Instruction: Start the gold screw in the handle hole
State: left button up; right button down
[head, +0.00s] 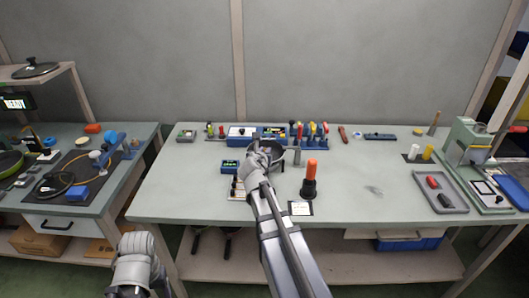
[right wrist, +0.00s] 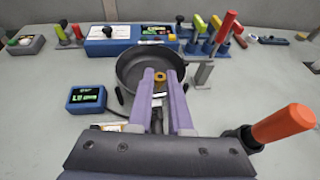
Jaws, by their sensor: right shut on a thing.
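The dark pan (right wrist: 128,73) stands on the table; in the head view (head: 276,148) my right arm partly covers it. My right gripper (right wrist: 160,78) reaches over the pan's near side, its two purple fingers close together. A small gold piece, which looks like the gold screw (right wrist: 160,77), shows between the fingertips. I cannot tell whether it touches the pan or handle. The handle hole is not visible; my fingers hide that area.
An orange-handled tool (head: 311,171) stands upright in a black holder, right of my right arm. A small blue display box (right wrist: 87,96) is left of the pan. A blue tool rack (head: 310,142) stands behind. A grey tray (head: 459,206) lies right; the table between is mostly clear.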

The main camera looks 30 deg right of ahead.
jog(key=shift+s+a, duration=0.1)
notch_tip(320, 180, down, 6)
jog(key=b, duration=0.5)
jog(key=shift+b, duration=0.4)
jog(key=shift+f+b, duration=0.9)
jog(key=shift+b, duration=0.05)
dwell(1.0)
jog(key=c, duration=0.8)
grip_release()
jog(key=shift+r, duration=0.1)
jog(key=shift+o, duration=0.2)
jog(key=p+v, duration=0.3)
jog(key=v, duration=0.4)
jog(key=shift+s+a+r, duration=0.2)
jog(key=shift+s, duration=0.05)
jog(key=shift+a, duration=0.1)
